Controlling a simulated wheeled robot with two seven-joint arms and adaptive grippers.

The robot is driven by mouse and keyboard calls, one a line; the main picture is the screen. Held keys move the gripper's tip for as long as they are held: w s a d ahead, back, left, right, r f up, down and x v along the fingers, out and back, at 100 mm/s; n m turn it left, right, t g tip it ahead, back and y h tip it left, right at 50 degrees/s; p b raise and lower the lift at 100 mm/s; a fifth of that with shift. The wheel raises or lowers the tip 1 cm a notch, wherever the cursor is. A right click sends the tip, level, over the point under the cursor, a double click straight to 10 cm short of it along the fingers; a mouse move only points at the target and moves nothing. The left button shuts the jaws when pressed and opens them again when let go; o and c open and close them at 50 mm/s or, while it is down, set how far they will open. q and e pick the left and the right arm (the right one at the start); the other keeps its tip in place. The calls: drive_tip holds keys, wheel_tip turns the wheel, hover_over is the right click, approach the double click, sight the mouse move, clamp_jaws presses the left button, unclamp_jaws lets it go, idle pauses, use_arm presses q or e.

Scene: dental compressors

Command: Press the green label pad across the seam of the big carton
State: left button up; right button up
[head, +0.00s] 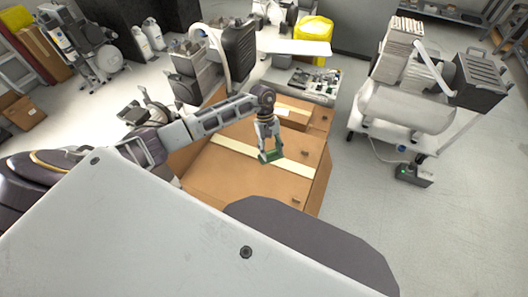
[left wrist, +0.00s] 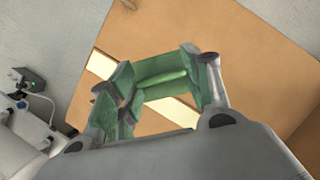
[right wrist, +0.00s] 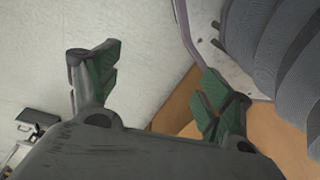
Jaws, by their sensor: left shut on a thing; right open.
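The big carton (head: 225,183) stands below and ahead of me, with a pale tape strip (head: 232,150) along its top seam. My left gripper (head: 269,152) is over the carton top, at the strip. The strip (left wrist: 172,110) passes behind the fingers there. My right gripper (right wrist: 160,85) is open and empty in the right wrist view; the head view does not show it.
A smaller taped carton (head: 296,115) sits just behind the big one. A white wheeled cart (head: 400,105) with a tank stands at the right. A yellow bag (head: 315,30) and machines are at the back. The floor (head: 440,230) at right front is clear.

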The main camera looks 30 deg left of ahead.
use_arm(q)
drive_tip(key=w+a+f+n+t+h+b, duration=0.1)
drive_tip(key=w+a+f+n+t+b, duration=0.2)
drive_tip(key=n+b, duration=0.5)
wheel_tip(320, 180, down, 4)
drive_tip(key=w+a+b, duration=0.1)
drive_tip(key=a+b, duration=0.1)
drive_tip(key=b, duration=0.1)
drive_tip(key=shift+n, duration=0.3)
use_arm(e)
drive_tip(key=w+a+r, duration=0.2)
drive_tip(key=w+r, duration=0.3)
drive_tip(key=r, duration=0.6)
drive_tip(key=shift+a+r+y, duration=0.15)
drive_tip(key=shift+a+y, duration=0.1)
drive_tip(key=shift+y, duration=0.05)
use_arm(q)
drive_tip(key=shift+r, duration=0.1)
use_arm(e)
drive_tip(key=shift+w, duration=0.1)
use_arm(q)
drive_tip(key=shift+f, duration=0.2)
use_arm(e)
drive_tip(key=shift+r, duration=0.1)
